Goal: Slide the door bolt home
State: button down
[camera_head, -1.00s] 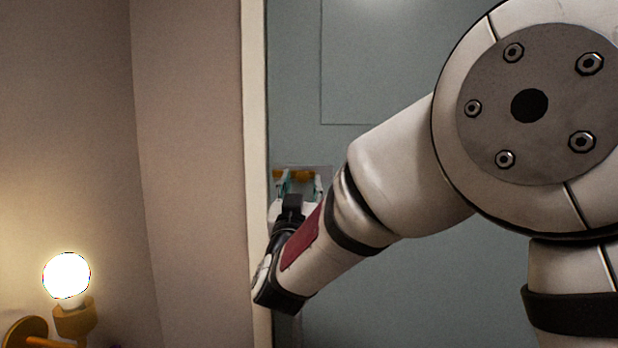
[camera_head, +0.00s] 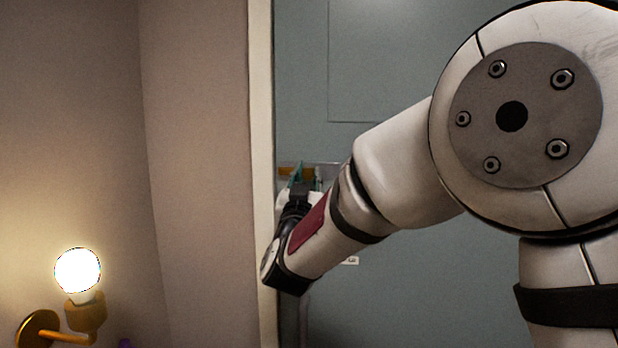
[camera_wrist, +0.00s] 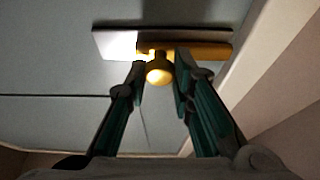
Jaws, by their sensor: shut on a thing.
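The brass bolt (camera_wrist: 205,50) lies along a pale plate (camera_wrist: 115,42) on the blue-grey door (camera_wrist: 60,65). In the wrist view its round knob (camera_wrist: 159,72) sits between the fingertips of my gripper (camera_wrist: 160,78), which is shut on it. The bar runs from the knob to the right, toward the pale door frame (camera_wrist: 255,75); its far end stops short of the frame in this view. In the head view the bolt (camera_head: 287,169) shows small behind my gripper (camera_head: 306,180), whose fingers and wrist hide the knob.
The door frame's pale edge (camera_head: 261,130) runs upright just left of the bolt in the head view. A lit wall lamp (camera_head: 77,270) stands out from the wall at lower left. My arm covers much of the door on the right.

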jog(key=a, duration=0.3)
jog(key=shift+w+a, duration=0.1)
jog(key=shift+a, duration=0.25)
jog(key=c, duration=1.4)
grip_release()
jog(key=shift+a, duration=0.1)
jog(key=v, duration=1.2)
